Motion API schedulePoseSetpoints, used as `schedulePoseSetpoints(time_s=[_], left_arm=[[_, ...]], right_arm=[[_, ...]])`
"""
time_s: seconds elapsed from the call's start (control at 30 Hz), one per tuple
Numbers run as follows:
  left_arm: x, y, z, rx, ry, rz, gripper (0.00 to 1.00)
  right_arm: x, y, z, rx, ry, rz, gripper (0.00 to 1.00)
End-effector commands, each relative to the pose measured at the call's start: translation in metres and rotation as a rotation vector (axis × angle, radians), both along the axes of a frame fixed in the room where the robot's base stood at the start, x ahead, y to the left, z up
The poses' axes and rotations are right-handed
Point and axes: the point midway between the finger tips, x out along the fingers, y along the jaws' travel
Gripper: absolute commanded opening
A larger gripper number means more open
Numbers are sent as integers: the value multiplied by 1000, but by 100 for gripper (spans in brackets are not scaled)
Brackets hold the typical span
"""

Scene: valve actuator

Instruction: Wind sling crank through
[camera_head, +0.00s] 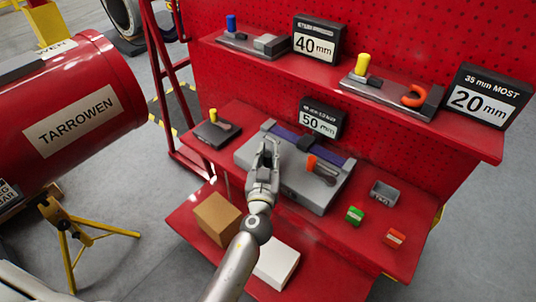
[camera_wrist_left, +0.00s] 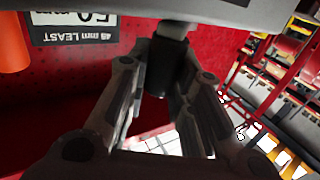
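A grey fixture (camera_head: 309,192) with a blue strap (camera_head: 334,154) sits on the middle shelf of the red stand. An orange grip (camera_head: 311,162) stands on its front part, and an orange cylinder also shows at the left edge of the left wrist view (camera_wrist_left: 12,42). My left gripper (camera_head: 268,147) is over the left part of the fixture. In the left wrist view its fingers stand apart on either side of a dark cylinder (camera_wrist_left: 168,72) under a grey part. Whether they touch it, I cannot tell. My right gripper is not in view.
Signs read 40 mm (camera_head: 317,45), 20 mm (camera_head: 482,102) and 50 mm (camera_head: 320,122). A grey tray (camera_head: 384,193), green block (camera_head: 354,215) and orange block (camera_head: 394,238) lie right. A cardboard box (camera_head: 217,219) stands below.

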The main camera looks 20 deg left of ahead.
Motion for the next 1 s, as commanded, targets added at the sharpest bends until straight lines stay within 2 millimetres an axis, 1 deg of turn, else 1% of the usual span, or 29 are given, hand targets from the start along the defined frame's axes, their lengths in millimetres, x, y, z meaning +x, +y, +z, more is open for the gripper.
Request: schedulePoseSetpoints(time_s=[0.03,0.07,0.2,0.47,0.67,1.0], left_arm=[[0,0,0,0,0,1,4],[0,0,0,0,0,1,0],[0,1,0,0,0,-1,0],[-1,4,1,3,1,-58,0],[-3,10,3,4,1,-173,0],[-4,25,3,11,3,-449,0]], right_arm=[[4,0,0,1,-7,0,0],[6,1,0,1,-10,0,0],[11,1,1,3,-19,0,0],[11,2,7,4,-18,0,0],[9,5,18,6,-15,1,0],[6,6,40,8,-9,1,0]])
